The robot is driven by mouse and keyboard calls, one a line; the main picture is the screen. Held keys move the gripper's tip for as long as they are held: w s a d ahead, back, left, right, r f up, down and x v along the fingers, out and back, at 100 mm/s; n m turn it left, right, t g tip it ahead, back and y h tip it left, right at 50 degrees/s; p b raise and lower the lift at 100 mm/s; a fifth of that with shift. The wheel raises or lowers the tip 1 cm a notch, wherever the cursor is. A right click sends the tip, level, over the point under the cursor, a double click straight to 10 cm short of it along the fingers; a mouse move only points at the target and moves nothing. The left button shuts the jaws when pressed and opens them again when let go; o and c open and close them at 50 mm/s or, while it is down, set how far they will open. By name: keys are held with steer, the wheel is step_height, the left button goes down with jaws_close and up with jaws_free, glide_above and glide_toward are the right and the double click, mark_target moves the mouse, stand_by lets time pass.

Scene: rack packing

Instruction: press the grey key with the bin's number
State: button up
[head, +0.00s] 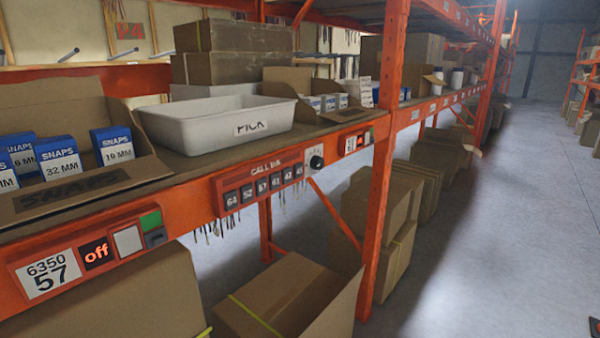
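The call panel (262,180), red and marked "CALL BIN", is fixed to the orange shelf beam. It has one row of several dark grey keys with white numbers, which look like 64, 52, 57, 61, 42 and one that I cannot read surely. The key that looks like 57 (262,186) is third from the left. The bin label (48,274) at the lower left reads "6350" above "57". Above it stands an open cardboard bin (80,197) marked "SNAPS", holding blue and white boxes. My gripper is not in view.
Beside the label are a lit "off" display (97,252), a pale square button (128,240) and a green patch (151,220). A black dial (316,162) sits right of the keys. A white "PICK" tub (215,120) stands above.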

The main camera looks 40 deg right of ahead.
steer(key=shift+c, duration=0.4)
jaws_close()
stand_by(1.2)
